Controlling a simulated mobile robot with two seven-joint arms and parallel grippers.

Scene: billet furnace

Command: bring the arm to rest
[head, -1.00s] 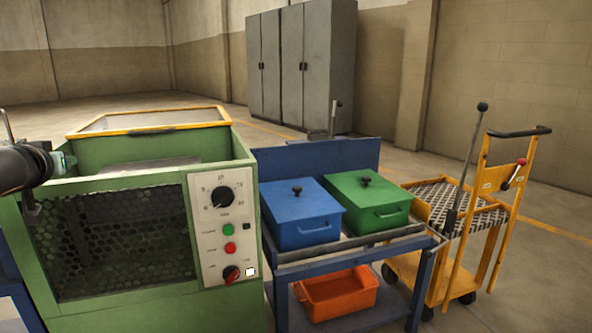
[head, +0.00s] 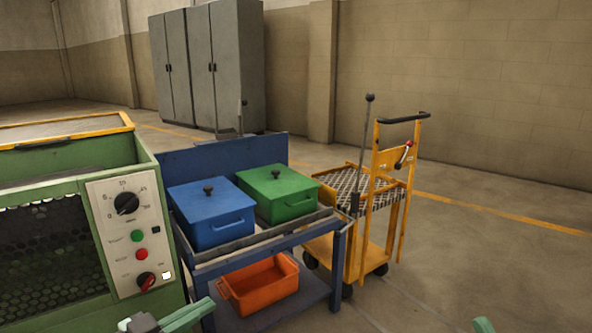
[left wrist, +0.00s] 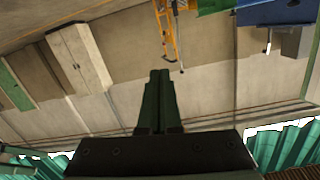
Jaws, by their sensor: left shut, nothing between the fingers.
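My left gripper (head: 182,318) shows at the bottom of the head view, in front of the blue bench and apart from it. In the left wrist view its two green fingers (left wrist: 158,98) lie together, shut, with nothing held. A small green tip of my right gripper (head: 483,325) shows at the bottom edge of the head view. The rest of it is out of frame, so I cannot tell its opening.
The green furnace (head: 120,178) with its control panel stands at left. The blue bench (head: 330,262) bears a blue lidded box (head: 212,215) and a green one (head: 278,193), with an orange bin (head: 262,288) below. A yellow trolley (head: 385,190) stands right; floor beyond is clear.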

